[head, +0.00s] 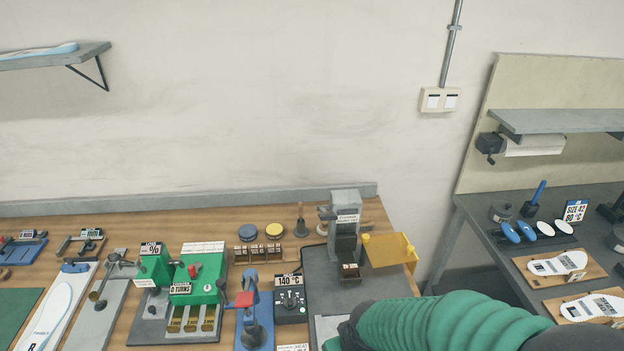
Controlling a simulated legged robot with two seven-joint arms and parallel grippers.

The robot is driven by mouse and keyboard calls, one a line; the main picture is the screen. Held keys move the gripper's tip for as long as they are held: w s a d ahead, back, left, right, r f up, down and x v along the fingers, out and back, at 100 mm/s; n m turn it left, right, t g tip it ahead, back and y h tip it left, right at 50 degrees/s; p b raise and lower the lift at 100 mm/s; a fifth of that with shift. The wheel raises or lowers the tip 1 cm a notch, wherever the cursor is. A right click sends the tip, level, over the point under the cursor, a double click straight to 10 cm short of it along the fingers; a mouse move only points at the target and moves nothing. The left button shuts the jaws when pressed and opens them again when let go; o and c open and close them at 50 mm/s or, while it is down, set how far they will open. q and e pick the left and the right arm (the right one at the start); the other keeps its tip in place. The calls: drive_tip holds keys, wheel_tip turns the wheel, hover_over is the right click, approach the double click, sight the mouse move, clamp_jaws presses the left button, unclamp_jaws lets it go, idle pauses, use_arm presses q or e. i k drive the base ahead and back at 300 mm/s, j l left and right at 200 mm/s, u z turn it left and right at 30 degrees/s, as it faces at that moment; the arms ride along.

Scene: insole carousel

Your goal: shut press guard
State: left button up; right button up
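The press (345,222) is a grey upright machine with a label on its front, standing on a dark grey base plate toward the right end of the wooden bench. The press guard (391,250) is a yellow see-through panel. It stands out to the right of the press, swung away from its front, so the guard is open. My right arm, in a green ribbed sleeve, comes in from the lower right in front of the press base. My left gripper is not in view.
Further left is a green counter machine (190,280). A dark side table (545,240) with insoles is at right, past a gap.

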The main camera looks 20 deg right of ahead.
sight(384, 251)
drive_tip(key=z, duration=1.25)
drive_tip(key=i+j+u, duration=0.15)
drive_tip(key=u, duration=0.35)
drive_tip(key=i+u, duration=0.25)
drive_tip(key=u, duration=0.2)
